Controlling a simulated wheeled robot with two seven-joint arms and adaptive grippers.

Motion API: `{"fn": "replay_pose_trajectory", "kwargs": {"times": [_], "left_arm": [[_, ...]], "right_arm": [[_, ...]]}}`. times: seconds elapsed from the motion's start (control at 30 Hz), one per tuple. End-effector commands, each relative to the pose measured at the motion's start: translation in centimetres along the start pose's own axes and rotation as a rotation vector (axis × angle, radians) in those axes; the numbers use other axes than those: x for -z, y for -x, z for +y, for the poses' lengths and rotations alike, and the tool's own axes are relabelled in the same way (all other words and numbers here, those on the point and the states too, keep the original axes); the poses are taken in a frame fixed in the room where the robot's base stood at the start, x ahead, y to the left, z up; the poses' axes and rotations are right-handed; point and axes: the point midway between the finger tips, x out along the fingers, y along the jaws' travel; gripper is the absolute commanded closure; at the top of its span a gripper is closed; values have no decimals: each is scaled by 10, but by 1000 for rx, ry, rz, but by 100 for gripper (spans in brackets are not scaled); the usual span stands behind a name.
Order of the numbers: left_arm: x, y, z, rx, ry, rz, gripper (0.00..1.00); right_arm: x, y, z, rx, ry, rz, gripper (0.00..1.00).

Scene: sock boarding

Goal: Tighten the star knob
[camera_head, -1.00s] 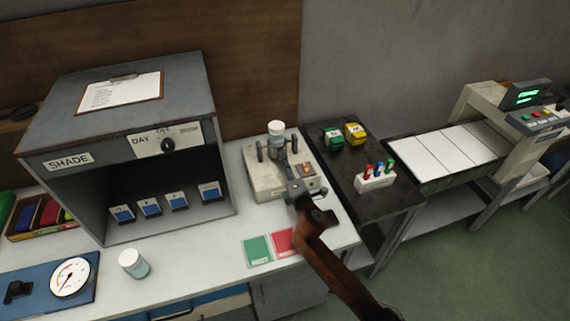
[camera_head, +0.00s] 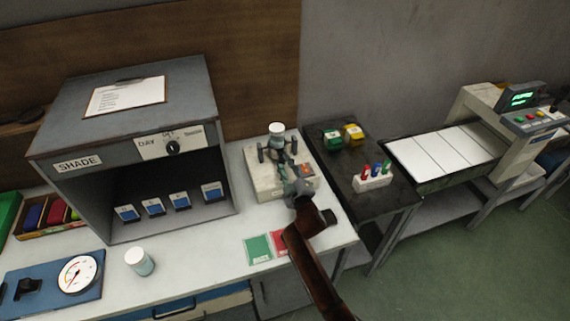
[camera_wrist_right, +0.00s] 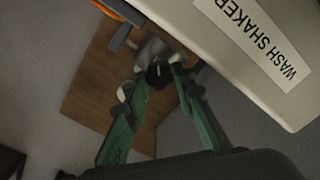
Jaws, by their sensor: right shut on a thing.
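The wash shaker (camera_head: 262,186) is a pale box on the white bench, with a jar (camera_head: 277,130) on its top. In the right wrist view its labelled side (camera_wrist_right: 255,38) fills the upper right. The dark star knob (camera_wrist_right: 158,75) sits between the fingertips of my right gripper (camera_wrist_right: 160,72), which is shut on it. In the head view this gripper (camera_head: 283,162) is over the shaker, and the knob is hard to make out there. My left gripper is not in view.
A shade cabinet (camera_head: 125,95) stands left of the shaker. A second jar (camera_head: 139,262), a dial gauge (camera_head: 79,275) and green and red cards (camera_head: 258,249) lie in front. A dark side table (camera_head: 345,160) holds a rack of coloured vials (camera_head: 373,178).

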Motion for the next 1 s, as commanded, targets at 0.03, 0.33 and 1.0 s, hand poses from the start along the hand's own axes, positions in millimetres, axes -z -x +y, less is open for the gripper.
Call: {"fn": "replay_pose_trajectory", "kwargs": {"times": [0.03, 0.33, 1.0], "left_arm": [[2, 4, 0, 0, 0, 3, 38], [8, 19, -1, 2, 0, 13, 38], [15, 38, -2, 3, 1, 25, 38]], "right_arm": [[0, 0, 1, 0, -49, -4, 100], [0, 0, 2, 0, -323, -4, 100], [-2, 0, 0, 0, -636, -4, 100]]}}
